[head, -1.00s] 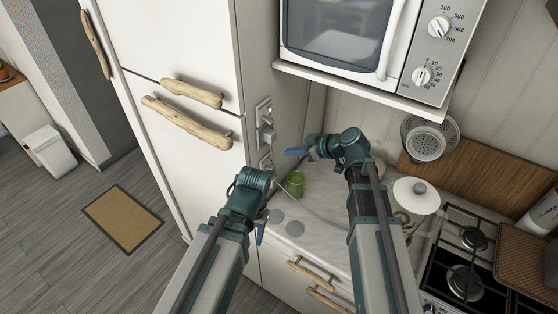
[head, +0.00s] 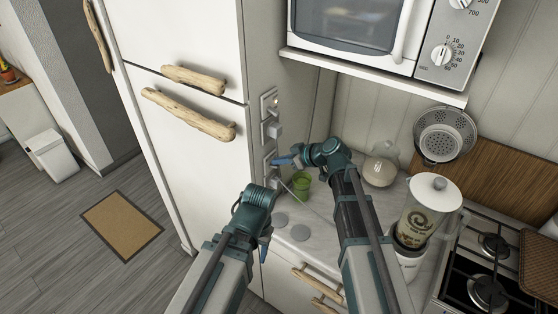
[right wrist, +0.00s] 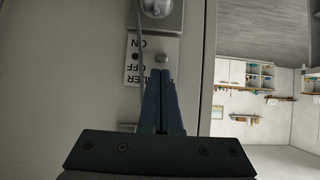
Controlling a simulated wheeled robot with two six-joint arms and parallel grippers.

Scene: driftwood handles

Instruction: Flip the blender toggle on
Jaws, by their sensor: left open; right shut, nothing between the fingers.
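A white switch plate on the tall cabinet's side panel shows in the right wrist view (right wrist: 133,72), upside down, with ON and OFF lettering and its name partly covered. A small pale toggle (right wrist: 162,58) stands out from it; I cannot tell its position. My right gripper (right wrist: 161,74) is shut and empty, its fingertips just at the toggle; contact is unclear. In the head view the right gripper (head: 277,162) is at the lower plate on that panel. The blender (head: 418,217) stands on the counter beside the stove. My left gripper (head: 264,248) is open above the counter's front edge.
A green cup (head: 301,185) stands on the counter close to my right gripper. A grey block (head: 273,130) juts from the panel above it. A cord (head: 305,202) crosses the counter. The microwave shelf (head: 370,75) overhangs behind. A glass jug (head: 381,165) stands at the back.

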